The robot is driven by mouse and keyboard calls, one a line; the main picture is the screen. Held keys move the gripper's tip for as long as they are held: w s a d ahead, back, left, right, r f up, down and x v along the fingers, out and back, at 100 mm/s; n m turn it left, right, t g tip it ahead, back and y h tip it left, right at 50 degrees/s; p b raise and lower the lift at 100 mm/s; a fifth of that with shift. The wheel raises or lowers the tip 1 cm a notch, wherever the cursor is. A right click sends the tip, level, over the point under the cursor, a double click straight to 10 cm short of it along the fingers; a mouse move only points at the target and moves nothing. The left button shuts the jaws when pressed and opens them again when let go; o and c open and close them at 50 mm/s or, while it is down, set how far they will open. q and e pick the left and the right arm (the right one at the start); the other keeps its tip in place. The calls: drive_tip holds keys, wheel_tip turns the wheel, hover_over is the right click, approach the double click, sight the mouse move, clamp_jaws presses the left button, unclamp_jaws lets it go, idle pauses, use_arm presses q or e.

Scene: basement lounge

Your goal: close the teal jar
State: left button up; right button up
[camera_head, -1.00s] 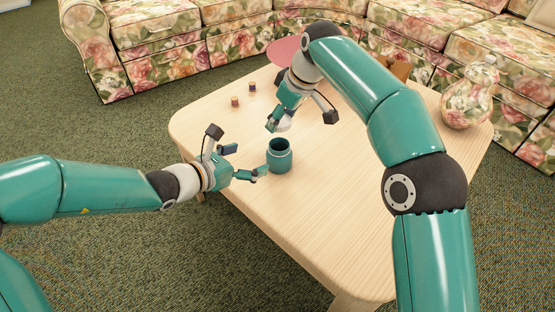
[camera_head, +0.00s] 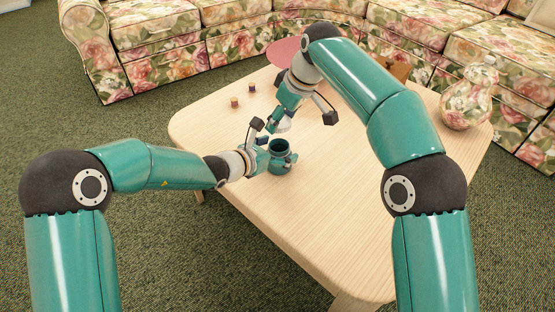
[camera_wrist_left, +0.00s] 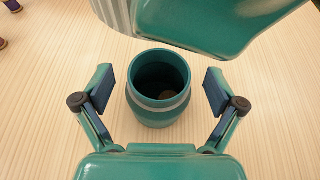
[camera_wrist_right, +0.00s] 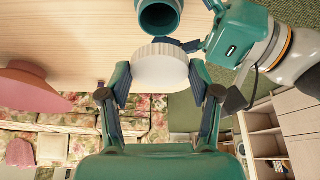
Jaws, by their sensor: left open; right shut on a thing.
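The teal jar (camera_head: 280,164) stands upright and open on the wooden table, with a small brownish thing inside it at the bottom. It also shows in the left wrist view (camera_wrist_left: 158,105). My left gripper (camera_wrist_left: 160,90) is open, its two fingers on either side of the jar with gaps visible between pads and wall. My right gripper (camera_wrist_right: 160,82) is shut on a white ribbed lid (camera_wrist_right: 160,68), held above and beyond the jar, apart from it. In the head view the lid (camera_head: 284,125) is partly hidden by the right gripper.
Two small spool-like items (camera_head: 234,102) stand at the table's far left. A floral vase (camera_head: 467,100) stands at the right, and a pink round thing (camera_head: 285,50) lies at the back. The table's front (camera_head: 330,230) is clear. A floral sofa (camera_head: 220,40) lines the back.

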sight(282, 142)
use_arm(q)
drive_tip(key=c, duration=1.7)
drive_tip(key=shift+f, duration=0.1)
use_arm(e)
drive_tip(key=shift+d+f, duration=0.1)
drive_tip(key=shift+f, duration=2.3)
drive_tip(key=shift+f, duration=0.1)
drive_tip(key=shift+f, duration=0.8)
use_arm(q)
drive_tip(key=shift+f, duration=0.15)
use_arm(e)
drive_tip(key=shift+f, duration=0.6)
use_arm(q)
clamp_jaws()
